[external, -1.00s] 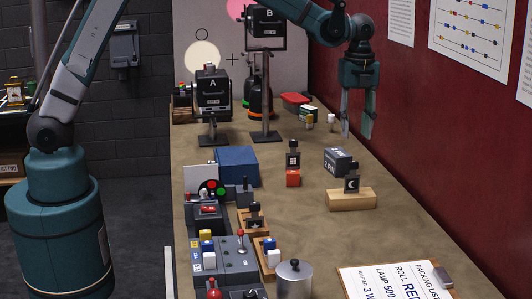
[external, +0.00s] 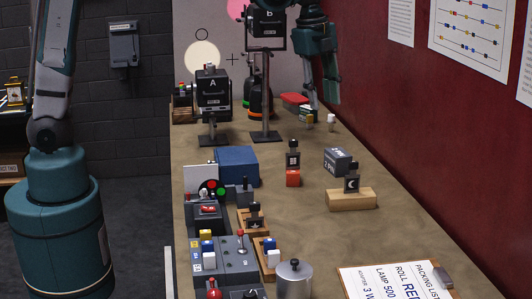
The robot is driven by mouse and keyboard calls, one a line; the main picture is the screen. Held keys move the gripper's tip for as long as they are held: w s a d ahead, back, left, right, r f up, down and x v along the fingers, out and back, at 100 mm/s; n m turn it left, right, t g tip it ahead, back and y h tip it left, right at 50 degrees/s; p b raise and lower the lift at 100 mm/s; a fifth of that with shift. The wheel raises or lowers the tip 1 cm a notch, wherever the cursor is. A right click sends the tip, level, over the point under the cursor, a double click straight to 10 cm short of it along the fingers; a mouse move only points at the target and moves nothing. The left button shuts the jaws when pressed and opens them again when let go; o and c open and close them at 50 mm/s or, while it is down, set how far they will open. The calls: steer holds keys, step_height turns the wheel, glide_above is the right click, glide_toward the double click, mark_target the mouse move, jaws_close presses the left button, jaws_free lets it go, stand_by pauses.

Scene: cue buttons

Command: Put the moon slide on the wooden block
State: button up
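The moon slide (external: 352,178), a small dark upright piece with a white crescent, stands on the wooden block (external: 350,200) at the right middle of the table. My gripper (external: 326,108) is far behind it, near the back right of the table. The gripper's fingers look apart with nothing visible between them. The moon slide is clear of the gripper.
A dark box marked 2 PM (external: 337,161) stands just behind the wooden block. Another dark slide (external: 293,153) stands on a red block (external: 293,179). Lamps A (external: 212,95) and B (external: 266,30) stand at the back. A clipboard (external: 395,280) lies at front right.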

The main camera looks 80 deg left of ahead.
steer(key=s+d+r+n+t, duration=0.1)
steer(key=s+r+n+t, duration=0.3)
steer(key=s, duration=0.9)
steer(key=s+d+r+n, duration=0.1)
steer(key=s+n, duration=0.4)
steer(key=s, duration=0.8)
steer(key=s+f+n+t, duration=0.1)
steer(key=s+f+n, duration=0.2)
steer(key=s, duration=0.6)
steer(key=shift+d+f+n, duration=0.25)
steer(key=shift+d+n, duration=0.2)
steer(key=shift+n, duration=0.25)
